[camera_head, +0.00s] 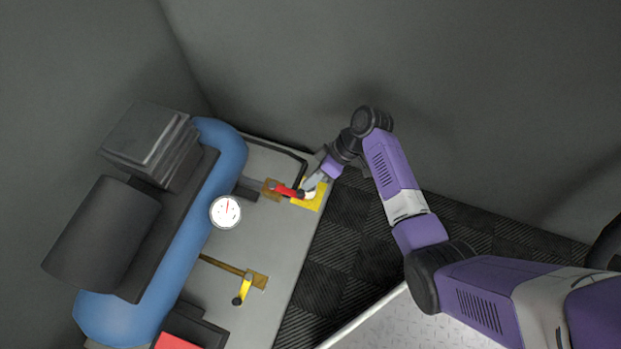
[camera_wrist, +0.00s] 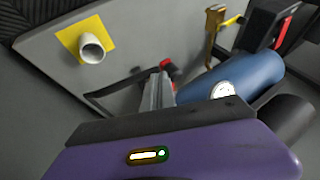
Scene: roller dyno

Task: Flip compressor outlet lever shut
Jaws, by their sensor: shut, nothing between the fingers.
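A red lever (camera_head: 283,189) sits on a brass valve (camera_head: 270,188) beside the blue compressor tank (camera_head: 222,146). A second lever, yellow with a dark tip (camera_head: 243,289), is on a brass pipe (camera_head: 228,266) nearer the front. I cannot tell from markings which one is the outlet lever. My gripper (camera_head: 309,186) is shut and empty, right beside the end of the red lever. In the wrist view, the fingers (camera_wrist: 158,84) point toward the red lever (camera_wrist: 167,67), which they partly hide. Whether they touch is unclear.
A white round gauge (camera_head: 225,212) is on the tank. A white tube (camera_wrist: 92,48) stands on a yellow square (camera_wrist: 70,38) close to my gripper. A black bent pipe (camera_head: 278,147) runs along the grey base plate's back edge. A dark wall stands behind.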

